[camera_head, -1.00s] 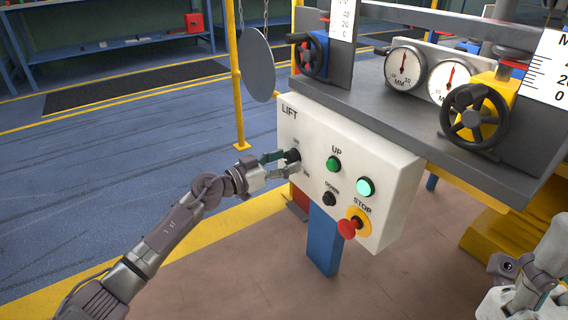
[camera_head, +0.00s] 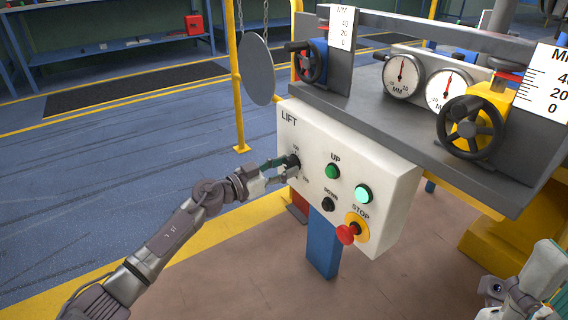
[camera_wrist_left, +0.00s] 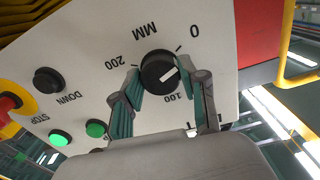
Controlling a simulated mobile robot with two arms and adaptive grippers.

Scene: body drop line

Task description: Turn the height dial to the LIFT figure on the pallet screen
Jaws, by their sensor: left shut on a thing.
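The height dial (camera_head: 292,162) is a black knob on the white LIFT control box (camera_head: 385,187). In the left wrist view the dial (camera_wrist_left: 158,71) has a white mark on the side towards 100, within a scale marked 0, 100 and 200 MM. My left gripper (camera_head: 287,168) is shut on the dial, with its green-padded fingers on either side of it in the left wrist view (camera_wrist_left: 168,82). In the head view the fingers partly cover the dial and its scale. No pallet screen with a LIFT figure is in view.
The box also carries a green UP button (camera_head: 332,171), a black DOWN button (camera_head: 328,204), a lit green button (camera_head: 363,194) and a red STOP button (camera_head: 347,234). Above are two gauges and two handwheels, one of them the yellow-mounted one (camera_head: 470,127). A yellow post (camera_head: 238,100) stands behind.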

